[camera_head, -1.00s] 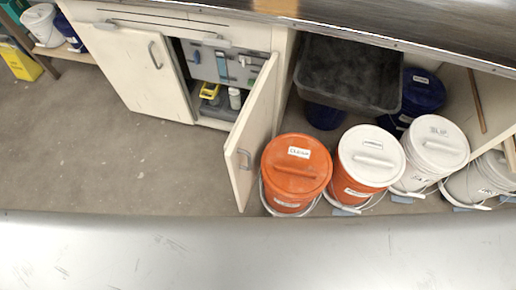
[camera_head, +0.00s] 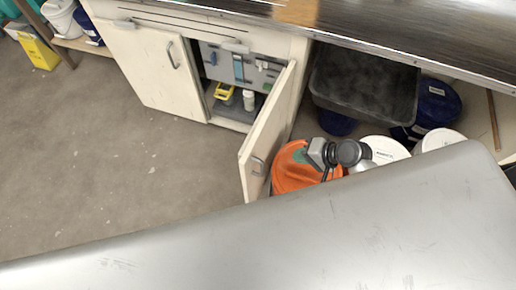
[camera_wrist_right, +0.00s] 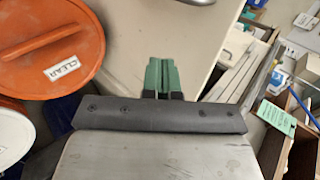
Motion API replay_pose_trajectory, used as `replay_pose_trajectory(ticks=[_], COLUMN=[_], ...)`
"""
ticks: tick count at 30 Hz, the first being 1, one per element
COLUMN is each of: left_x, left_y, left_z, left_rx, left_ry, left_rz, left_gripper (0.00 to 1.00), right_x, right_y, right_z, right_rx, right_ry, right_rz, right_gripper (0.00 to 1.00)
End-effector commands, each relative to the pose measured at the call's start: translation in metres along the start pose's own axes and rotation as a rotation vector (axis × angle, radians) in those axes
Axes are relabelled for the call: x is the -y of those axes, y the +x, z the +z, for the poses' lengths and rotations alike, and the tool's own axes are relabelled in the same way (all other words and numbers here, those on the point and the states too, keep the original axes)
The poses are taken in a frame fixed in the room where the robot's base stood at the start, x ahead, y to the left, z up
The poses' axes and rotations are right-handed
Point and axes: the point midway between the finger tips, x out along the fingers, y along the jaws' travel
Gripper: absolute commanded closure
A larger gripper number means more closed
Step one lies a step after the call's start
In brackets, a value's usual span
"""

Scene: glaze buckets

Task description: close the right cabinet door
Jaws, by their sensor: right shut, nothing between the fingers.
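The right cabinet door (camera_head: 268,130) is cream and stands open, swung out from the cabinet, with its handle (camera_head: 258,166) on its right-hand face. In the right wrist view the door panel (camera_wrist_right: 130,35) fills the upper middle, with the handle (camera_wrist_right: 198,2) at the top edge. My right gripper (camera_head: 300,156) is over the orange bucket, just right of the door. In the right wrist view its green fingers (camera_wrist_right: 161,76) are together and empty, in front of the panel; I cannot tell if they touch it. My left gripper is not in view.
The orange bucket (camera_head: 290,172) stands close to the door, with white-lidded buckets (camera_head: 386,148) to its right. A black tub (camera_head: 365,85) is under the counter. The left cabinet door (camera_head: 140,60) is closed. The floor (camera_head: 120,160) left of the open door is clear.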

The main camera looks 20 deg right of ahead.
Motion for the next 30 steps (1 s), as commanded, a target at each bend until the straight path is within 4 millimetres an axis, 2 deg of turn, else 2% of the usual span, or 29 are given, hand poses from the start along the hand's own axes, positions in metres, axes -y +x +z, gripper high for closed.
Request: replay_pose_trajectory(ticks=[15, 21, 30], left_x=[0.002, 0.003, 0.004], left_y=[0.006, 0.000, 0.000], left_z=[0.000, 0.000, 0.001], left_rx=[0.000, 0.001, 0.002], left_ry=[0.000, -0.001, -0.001], left_rz=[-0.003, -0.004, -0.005], left_gripper=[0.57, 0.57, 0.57], right_x=[0.002, 0.022, 0.026], right_y=[0.101, 0.118, 0.125], right_z=[0.000, 0.000, 0.000], right_rx=[-0.001, -0.001, -0.002], right_ry=[-0.002, -0.001, -0.003], right_rz=[-0.001, 0.000, 0.002], right_gripper=[1.00, 1.00, 1.00])
